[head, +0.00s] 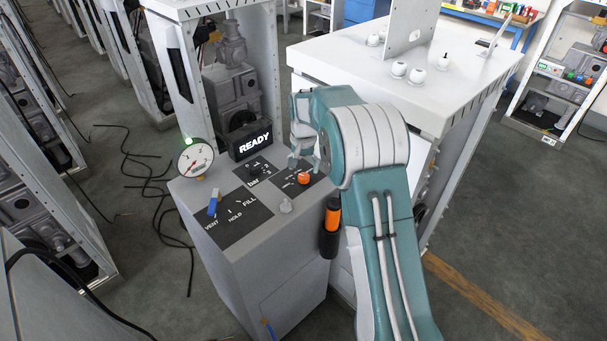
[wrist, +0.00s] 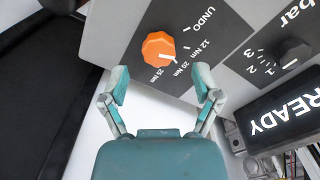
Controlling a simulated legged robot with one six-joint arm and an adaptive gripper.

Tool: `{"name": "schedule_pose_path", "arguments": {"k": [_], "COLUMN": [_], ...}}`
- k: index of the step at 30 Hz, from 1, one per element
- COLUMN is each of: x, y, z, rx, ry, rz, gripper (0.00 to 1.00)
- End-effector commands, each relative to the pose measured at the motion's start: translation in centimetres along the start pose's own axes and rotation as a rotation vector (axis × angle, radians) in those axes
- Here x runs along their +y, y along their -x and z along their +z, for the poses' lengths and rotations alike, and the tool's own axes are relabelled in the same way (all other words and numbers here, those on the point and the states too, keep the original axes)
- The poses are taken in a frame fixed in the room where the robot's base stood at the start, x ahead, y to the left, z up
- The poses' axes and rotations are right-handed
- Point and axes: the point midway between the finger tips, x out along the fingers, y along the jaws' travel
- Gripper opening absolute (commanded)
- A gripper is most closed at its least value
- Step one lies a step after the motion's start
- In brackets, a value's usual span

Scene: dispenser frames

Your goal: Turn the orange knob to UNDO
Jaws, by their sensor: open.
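The orange knob (head: 303,178) sits on a dark label plate on top of the grey dispenser cabinet. In the wrist view the orange knob (wrist: 158,49) has marks for UNDO, 12 Nm, 20 Nm and 25 Nm along its right side. Its white pointer mark faces the 20 and 25 Nm labels, away from the UNDO label (wrist: 206,18); I cannot tell which of the two it meets. My gripper (wrist: 163,84) is open and empty, its fingertips apart on either side of the knob's line and short of it. In the head view my gripper (head: 304,161) hangs just above the knob.
A black bar knob (head: 254,172), a READY display (head: 250,143), a round gauge (head: 196,158) and a blue-handled lever (head: 213,203) share the cabinet top. An orange-and-black tool (head: 331,226) hangs at its right side. A white table (head: 335,55) stands close behind my arm.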

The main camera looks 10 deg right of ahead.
Motion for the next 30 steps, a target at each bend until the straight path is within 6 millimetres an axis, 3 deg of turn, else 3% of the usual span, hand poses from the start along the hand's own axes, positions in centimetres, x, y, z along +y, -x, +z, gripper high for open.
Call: {"name": "schedule_pose_path", "arguments": {"k": [6,16,17,21,22,30], "x": [0.0,0.0,0.0,0.0,0.0,0.0], "y": [-2.7,-3.1,-3.1,-3.1,-3.1,-3.2], "z": [0.1,0.0,0.0,0.0,0.0,0.0], "rx": [-0.002,0.001,0.001,0.000,0.000,-0.001], "ry": [0.000,0.000,0.000,0.000,0.000,0.008], "rz": [0.001,0.000,0.000,0.000,0.000,0.000], "gripper": [0.81,0.81,0.72,0.10,0.00,0.00]}}
